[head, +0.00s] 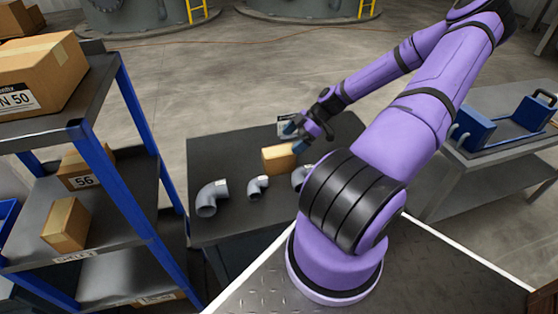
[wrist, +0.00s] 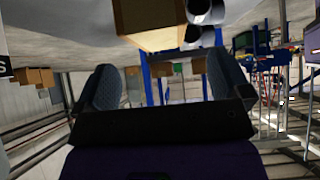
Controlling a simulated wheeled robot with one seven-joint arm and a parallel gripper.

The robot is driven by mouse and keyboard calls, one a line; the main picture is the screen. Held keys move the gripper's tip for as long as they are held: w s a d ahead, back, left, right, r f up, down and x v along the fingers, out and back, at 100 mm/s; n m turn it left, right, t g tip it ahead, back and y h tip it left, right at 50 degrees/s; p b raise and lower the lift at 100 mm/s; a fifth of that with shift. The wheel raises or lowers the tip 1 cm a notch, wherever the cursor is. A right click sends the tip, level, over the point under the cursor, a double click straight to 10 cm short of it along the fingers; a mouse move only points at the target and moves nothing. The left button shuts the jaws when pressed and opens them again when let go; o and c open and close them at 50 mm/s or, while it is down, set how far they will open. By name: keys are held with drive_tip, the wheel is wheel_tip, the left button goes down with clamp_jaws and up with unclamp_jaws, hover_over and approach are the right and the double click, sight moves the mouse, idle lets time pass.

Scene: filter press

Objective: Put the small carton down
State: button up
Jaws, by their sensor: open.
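The small carton (head: 278,158) is a plain tan box resting on the dark work table (head: 232,150), among grey pipe elbows. My gripper (head: 295,137) is just behind and to the right of the carton in the head view, low over the table. In the wrist view the two blue-grey fingers of my gripper (wrist: 163,75) stand wide apart with nothing between them. The carton also shows at the top of the wrist view (wrist: 150,15), beyond the fingertips and apart from them.
Grey pipe elbows (head: 211,198) and (head: 257,187) stand left of the carton; another is partly hidden by my arm. A shelf rack (head: 133,110) with cartons stands at left. A bench (head: 480,148) with blue parts is at right. The table's back left is clear.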

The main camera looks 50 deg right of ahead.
sight(280, 150)
drive_tip(key=shift+x, duration=3.5)
drive_tip(key=shift+w, duration=0.1)
drive_tip(key=shift+r, duration=0.1)
drive_tip(key=c, duration=1.4)
